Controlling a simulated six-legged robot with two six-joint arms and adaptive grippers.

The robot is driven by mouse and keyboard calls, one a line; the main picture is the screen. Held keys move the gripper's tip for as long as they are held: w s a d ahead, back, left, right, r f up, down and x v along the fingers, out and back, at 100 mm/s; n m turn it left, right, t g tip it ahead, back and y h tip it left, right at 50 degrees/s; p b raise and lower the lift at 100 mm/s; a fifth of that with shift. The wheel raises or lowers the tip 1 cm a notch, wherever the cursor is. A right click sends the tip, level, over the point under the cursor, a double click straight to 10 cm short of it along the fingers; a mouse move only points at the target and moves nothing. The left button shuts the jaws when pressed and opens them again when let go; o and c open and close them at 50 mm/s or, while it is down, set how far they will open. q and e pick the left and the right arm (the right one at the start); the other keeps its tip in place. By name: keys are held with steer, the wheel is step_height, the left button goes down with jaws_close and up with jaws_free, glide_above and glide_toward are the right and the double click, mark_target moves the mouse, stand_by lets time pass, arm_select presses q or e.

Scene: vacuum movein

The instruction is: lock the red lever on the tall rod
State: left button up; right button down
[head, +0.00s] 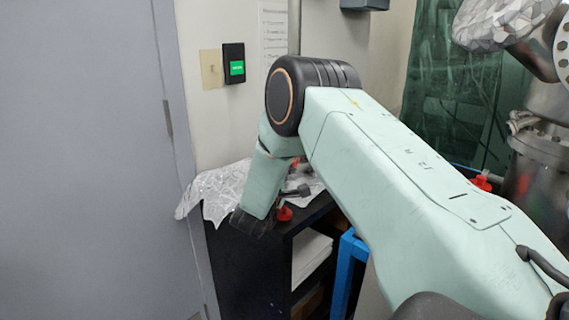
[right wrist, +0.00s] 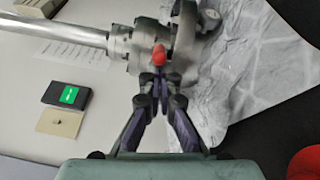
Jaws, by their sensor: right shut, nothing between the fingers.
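The tall rod (right wrist: 55,36) is a bare metal tube, sideways in the right wrist view, joined to a metal fitting. Its upper part (head: 294,28) stands upright behind my right arm in the head view. The red lever (right wrist: 159,55) is a small red tip on the fitting. My right gripper (right wrist: 158,82) is shut and empty, its fingertips just at the red lever in the picture; I cannot tell whether they touch. In the head view my right arm hides most of the fitting. My left gripper is not in view.
Crumpled foil (head: 216,190) lies on a black cabinet (head: 228,262). A red knob (head: 284,213) sits near its top edge. A black switch with a green light (head: 234,64) is on the wall. A grey door (head: 80,160) is left and a blue frame (head: 346,275) stands beside the cabinet.

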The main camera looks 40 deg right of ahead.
steer(key=shift+s+d+r+n+t+y+p, duration=0.1)
steer(key=shift+s+d+n+t+y+p, duration=0.55)
steer(key=shift+n+t+y+p, duration=1.25)
steer(key=shift+s+d+r+n+t+y+p, duration=0.1)
steer(key=shift+s+d+n+t+y+p, duration=0.6)
steer(key=shift+p, duration=2.25)
steer(key=shift+s+d+r+n+t+y+p, duration=0.1)
steer(key=shift+s+d+n+t+y+p, duration=0.45)
steer(key=shift+n+t+y+p, duration=1.35)
steer(key=shift+s+d+f+y+p, duration=0.1)
steer(key=shift+s+d+y+p, duration=0.3)
steer(key=shift+y+p, duration=0.75)
steer(key=shift+s+d+f+n+y+p, duration=0.15)
steer(key=shift+d+n+y, duration=0.2)
steer(key=shift+y, duration=0.25)
steer(key=shift+w+d+r+n+y+p, duration=0.1)
steer(key=shift+d+n+y+p, duration=0.1)
steer(key=shift+n+y, duration=0.3)
steer(key=n+y, duration=0.1)
steer(key=d+y, duration=0.1)
steer(key=y, duration=0.1)
steer(key=n+y, duration=0.1)
steer(key=shift+s+d+f+n+y+b, duration=0.1)
steer(key=shift+d+f+n+y+b, duration=0.1)
steer(key=shift+d+n+y+b, duration=0.15)
steer(key=shift+d, duration=0.3)
steer(key=shift+d+r, duration=0.15)
steer(key=shift+b, duration=0.3)
